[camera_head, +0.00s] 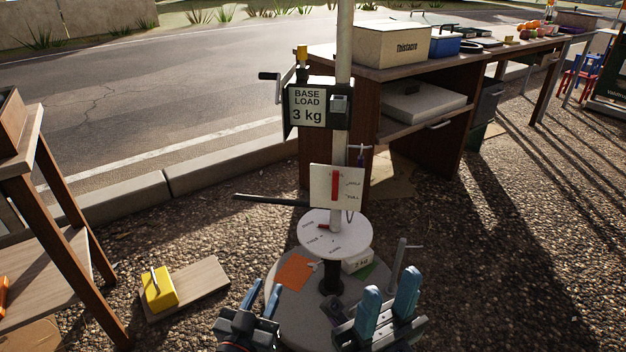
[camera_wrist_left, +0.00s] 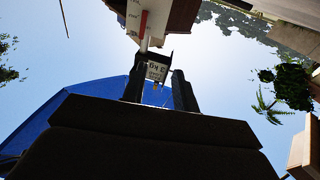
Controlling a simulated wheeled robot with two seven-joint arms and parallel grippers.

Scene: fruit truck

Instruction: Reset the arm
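My left gripper (camera_head: 261,297) is low in the head view, left of the post. Its two blue fingers stand apart with nothing between them. In the left wrist view its dark fingers (camera_wrist_left: 159,90) are also apart, with the load sign showing beyond the gap. My right gripper (camera_head: 388,300) is low and right of the post, its blue fingers apart and empty. A pale post (camera_head: 345,75) carries a "BASE LOAD 3 kg" sign (camera_head: 308,107) with a crank. Below are a white panel with a red marker (camera_head: 350,198) and a round white disc (camera_head: 345,247).
The post's grey round base (camera_head: 300,335) lies near both grippers, with an orange patch and a "2 kg" block (camera_head: 356,262). A yellow weight (camera_head: 159,288) sits on a board at left. A wooden table (camera_head: 75,240) stands left; a long counter (camera_head: 365,68) stands behind.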

